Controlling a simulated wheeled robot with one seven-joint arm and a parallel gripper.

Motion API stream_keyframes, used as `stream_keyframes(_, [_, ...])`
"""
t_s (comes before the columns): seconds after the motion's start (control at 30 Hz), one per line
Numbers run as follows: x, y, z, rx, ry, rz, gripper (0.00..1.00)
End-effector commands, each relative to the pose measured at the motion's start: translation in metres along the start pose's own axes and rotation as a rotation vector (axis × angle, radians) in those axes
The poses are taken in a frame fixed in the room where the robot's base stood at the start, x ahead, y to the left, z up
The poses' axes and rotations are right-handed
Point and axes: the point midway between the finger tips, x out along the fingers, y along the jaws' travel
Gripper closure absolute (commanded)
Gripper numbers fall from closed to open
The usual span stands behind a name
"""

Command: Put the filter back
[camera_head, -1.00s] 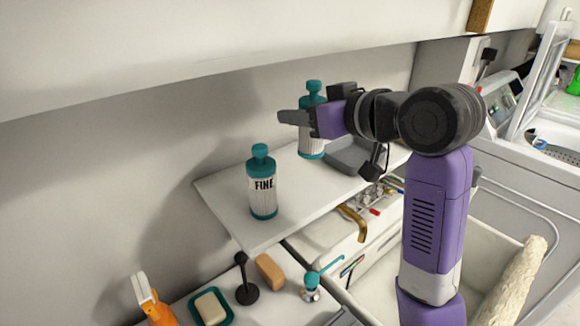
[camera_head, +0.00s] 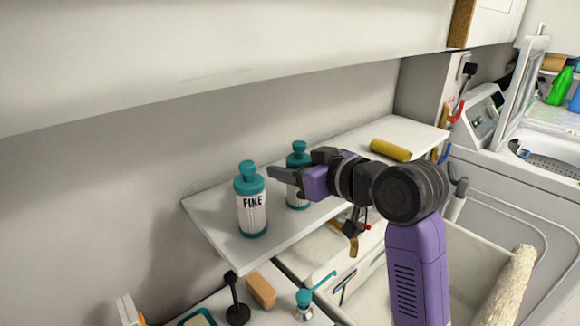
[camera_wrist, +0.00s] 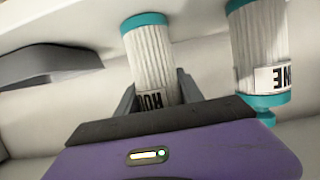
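A filter with a teal cap and base and a white ribbed body (camera_head: 297,190) is at the shelf, partly covered by my gripper. In the wrist view it (camera_wrist: 155,62) appears upside down between my two fingers, its lettering partly hidden. My gripper (camera_head: 284,181) is shut on its body. The filter is upright; its base is at or just above the shelf, and I cannot tell if it touches. A matching filter marked FINE (camera_head: 252,212) stands left of it on the white shelf (camera_head: 205,212), apart from it. It also shows in the wrist view (camera_wrist: 262,45).
A yellow roll (camera_head: 390,150) lies farther right on the shelf. A dark grey tray (camera_wrist: 45,62) is in the wrist view. Below are an orange-brown sponge (camera_head: 261,290), a teal soap dispenser (camera_head: 304,303) and a sink. A white wall unit overhangs the shelf.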

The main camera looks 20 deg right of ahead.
Motion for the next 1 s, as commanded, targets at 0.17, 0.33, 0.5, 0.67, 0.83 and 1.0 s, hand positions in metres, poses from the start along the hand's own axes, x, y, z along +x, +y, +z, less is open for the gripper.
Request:
stream_keyframes(0.17, [0.0,0.0,0.0,0.0,0.0,0.0,0.34])
stream_keyframes(0.33, [0.0,0.0,0.0,0.0,-0.001,0.0,0.34])
stream_keyframes(0.5, [-0.003,0.0,-0.003,0.001,0.0,0.0,0.34])
stream_keyframes(0.67, [-0.024,0.001,-0.003,0.001,0.004,0.002,0.34])
stream_keyframes(0.83, [-0.06,0.001,-0.003,-0.001,0.003,0.003,0.34])
stream_keyframes(1.0, [-0.092,0.001,-0.003,0.0,0.002,0.002,0.34])
